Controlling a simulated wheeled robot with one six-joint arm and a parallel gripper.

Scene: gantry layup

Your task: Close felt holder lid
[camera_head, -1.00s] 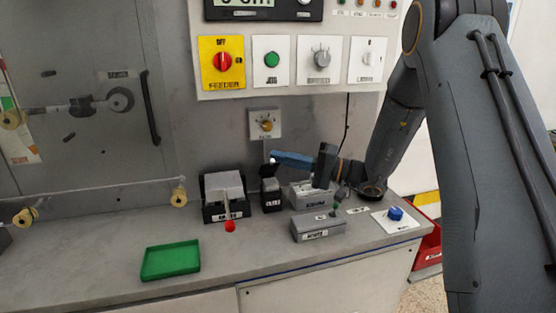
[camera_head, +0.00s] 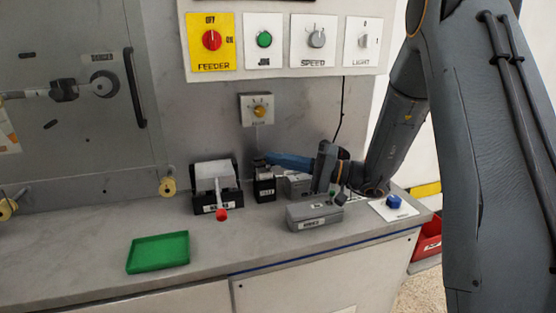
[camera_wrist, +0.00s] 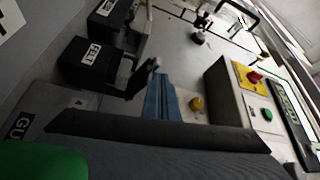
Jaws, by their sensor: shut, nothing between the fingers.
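The felt holder (camera_head: 265,190) is a small black box on the bench. In the wrist view the holder (camera_wrist: 88,58) carries a white FELT label. Its black lid (camera_wrist: 141,80) stands open, raised at an angle from the box. My gripper (camera_head: 263,160) has blue fingers, shut and empty, at the top of the holder. In the wrist view the gripper tips (camera_wrist: 155,72) are right beside the lid; I cannot tell whether they touch it. The lid is partly hidden by my fingers in the head view.
A black holder with a red-tipped tool (camera_head: 215,190) stands to the left. A grey lidded box (camera_head: 315,215) and another grey box (camera_head: 298,186) stand to the right. A green tray (camera_head: 158,252) lies at front left. A yellow-knobbed switch (camera_head: 258,110) is on the wall behind.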

